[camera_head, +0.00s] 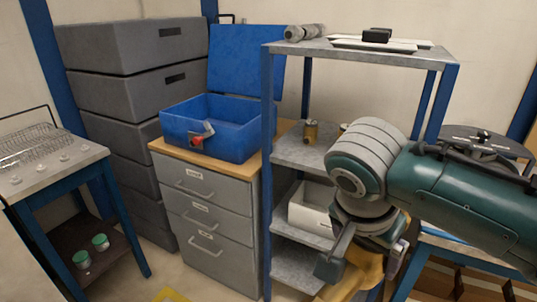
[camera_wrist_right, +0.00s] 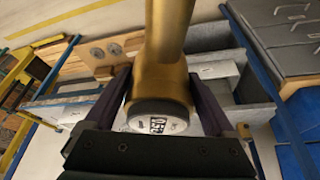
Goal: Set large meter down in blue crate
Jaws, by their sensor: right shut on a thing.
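The large meter (camera_wrist_right: 162,80) is a brass-coloured body with a round white dial face. In the right wrist view it sits between the two dark fingers of my right gripper (camera_wrist_right: 160,85), which is shut on it. In the head view the brass meter (camera_head: 358,272) hangs low at the right, partly hidden by my arm, with my right gripper (camera_head: 385,265) around it. The blue crate (camera_head: 238,146) stands on the drawer cabinet with its lid raised, left of the shelf rack and well apart from the meter. My left gripper is out of view.
The grey shelf rack (camera_head: 267,160) stands between my right arm and the crate. It holds a small brass item (camera_head: 311,131) and a white bin (camera_head: 311,211). A grey and red item (camera_head: 200,138) is at the crate's front. Stacked grey boxes (camera_head: 135,45) stand behind.

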